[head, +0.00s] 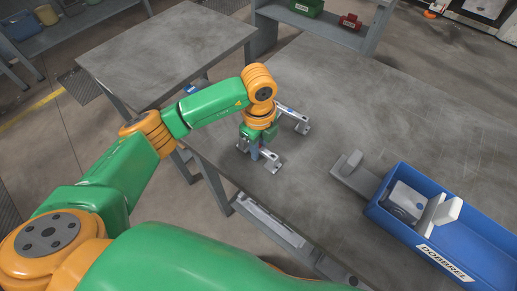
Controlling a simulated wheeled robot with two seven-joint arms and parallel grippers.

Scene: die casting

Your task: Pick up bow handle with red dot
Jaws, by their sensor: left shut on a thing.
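My left gripper (256,150) points down over the near left part of the grey table. It is shut on a grey metal bow handle (271,163), which is low at the table top. Whether the handle still touches the table I cannot tell. The gripper hides part of this handle, and I cannot make out a red dot on it. A second grey bow handle (299,120) lies just behind and to the right, with a small blue mark on it. My right gripper is not in view.
A blue bin (412,236) with grey castings stands at the right. A grey metal part (352,175) lies beside it. A second table (165,50) is at the upper left. A shelf (318,27) with green and red boxes is at the back. The table's middle is clear.

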